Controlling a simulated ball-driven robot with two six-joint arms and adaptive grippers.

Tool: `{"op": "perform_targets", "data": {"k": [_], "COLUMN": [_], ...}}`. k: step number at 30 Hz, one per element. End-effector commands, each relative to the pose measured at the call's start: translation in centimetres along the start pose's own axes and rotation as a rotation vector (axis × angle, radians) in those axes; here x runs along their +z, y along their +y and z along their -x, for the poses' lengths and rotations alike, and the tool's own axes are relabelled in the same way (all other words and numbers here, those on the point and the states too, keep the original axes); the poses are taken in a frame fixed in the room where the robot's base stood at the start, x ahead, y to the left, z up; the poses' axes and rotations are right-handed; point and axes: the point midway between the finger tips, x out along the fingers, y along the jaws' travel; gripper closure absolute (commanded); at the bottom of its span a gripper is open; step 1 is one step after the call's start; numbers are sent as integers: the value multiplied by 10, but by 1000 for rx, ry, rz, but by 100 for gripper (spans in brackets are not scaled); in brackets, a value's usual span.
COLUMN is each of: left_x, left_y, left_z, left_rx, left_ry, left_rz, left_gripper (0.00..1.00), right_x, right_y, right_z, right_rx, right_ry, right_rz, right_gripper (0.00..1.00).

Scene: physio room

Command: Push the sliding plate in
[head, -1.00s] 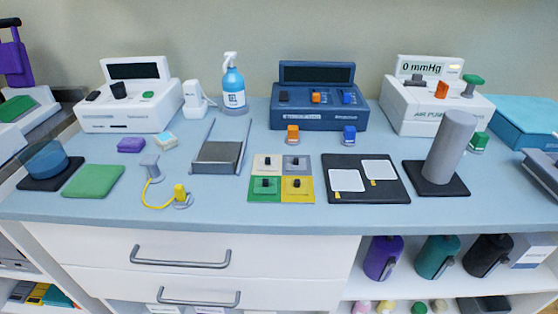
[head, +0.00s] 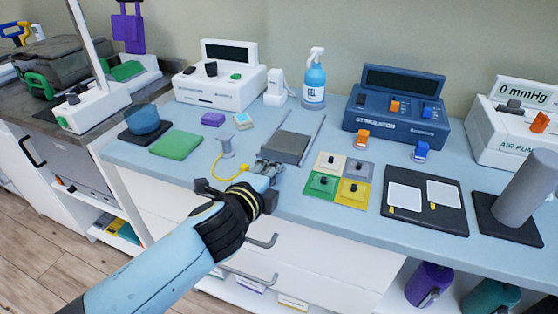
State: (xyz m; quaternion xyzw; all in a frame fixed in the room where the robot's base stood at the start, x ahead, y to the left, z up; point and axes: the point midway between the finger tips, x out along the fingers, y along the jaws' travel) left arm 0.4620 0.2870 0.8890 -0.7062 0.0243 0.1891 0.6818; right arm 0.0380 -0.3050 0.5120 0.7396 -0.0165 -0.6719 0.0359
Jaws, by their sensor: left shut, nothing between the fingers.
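The sliding plate (head: 288,144) is a flat grey plate between two thin metal rails on the blue counter. The rails run on behind it toward the wall. My left gripper (head: 268,168) is at the plate's near left side, over the counter's front part. Its fingers are shut and empty. I cannot tell whether the fingertips touch the plate's front edge, and they hide part of its near left corner. My right gripper is not in view.
A yellow cord (head: 222,172) and its grey post (head: 226,146) stand just left of my gripper. Coloured square tiles (head: 325,185) lie to the right. A spray bottle (head: 314,80) and a white device (head: 220,80) stand behind. The counter (head: 292,205) is clear in front.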

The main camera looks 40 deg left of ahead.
Motion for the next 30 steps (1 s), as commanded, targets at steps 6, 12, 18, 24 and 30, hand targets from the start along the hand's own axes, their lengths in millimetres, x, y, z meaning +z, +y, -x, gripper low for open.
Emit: {"op": "perform_targets", "data": {"k": [6,12,18,24,30], "left_x": [0,0,0,0,0], "left_y": [-10,-12,-12,-16,-32], "left_z": [-28,-35,-35,-46,-98], "left_rx": [-1,0,0,-2,-4], "left_ry": [0,1,1,1,1], "left_rz": [0,1,1,1,0], "left_gripper": [100,100,100,100,100], "right_x": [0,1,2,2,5], "right_y": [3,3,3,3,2], "right_z": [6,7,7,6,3], "right_rx": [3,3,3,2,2], "right_ry": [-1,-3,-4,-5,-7], "right_rz": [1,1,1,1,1], "right_gripper": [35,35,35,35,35]}}
